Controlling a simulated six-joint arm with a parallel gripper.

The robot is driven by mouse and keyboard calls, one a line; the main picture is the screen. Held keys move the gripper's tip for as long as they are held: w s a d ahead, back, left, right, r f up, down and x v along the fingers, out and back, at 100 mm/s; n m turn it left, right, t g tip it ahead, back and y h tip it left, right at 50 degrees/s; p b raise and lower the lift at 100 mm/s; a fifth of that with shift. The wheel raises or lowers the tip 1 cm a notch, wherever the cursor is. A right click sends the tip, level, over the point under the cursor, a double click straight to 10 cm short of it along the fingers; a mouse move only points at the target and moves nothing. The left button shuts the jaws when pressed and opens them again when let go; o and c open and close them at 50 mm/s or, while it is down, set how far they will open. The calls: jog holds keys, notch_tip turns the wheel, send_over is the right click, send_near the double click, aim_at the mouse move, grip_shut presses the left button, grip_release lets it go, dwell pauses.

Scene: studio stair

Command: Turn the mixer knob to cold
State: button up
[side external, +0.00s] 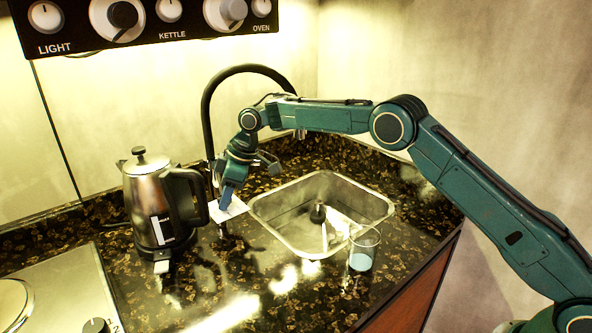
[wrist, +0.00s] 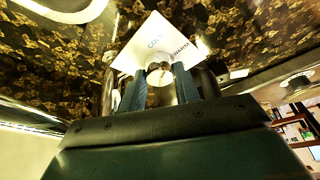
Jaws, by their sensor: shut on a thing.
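The mixer knob (wrist: 160,74) is a round, pale metal piece in the middle of the wrist view. Behind it is a white card (wrist: 160,34) with COLD and WARM lettering. The card also shows beside the tap base in the side view (side external: 231,211). My gripper (side external: 226,197) reaches down at the tap base. In the wrist view its two blue fingers stand on either side of the knob and are shut on it. The knob is hidden by my gripper in the side view, and its exact turn angle cannot be told. The black tap (side external: 206,105) arches above.
A steel kettle (side external: 146,190) stands left of my gripper. The sink (side external: 378,208) lies to the right, with a glass of blue liquid (side external: 361,252) at its front right. A hob (side external: 60,285) is at the lower left. A control panel (side external: 172,32) hangs above.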

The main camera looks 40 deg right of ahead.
jog(key=o, duration=1)
jog(key=v, duration=1.4)
jog(key=shift+f, duration=0.1)
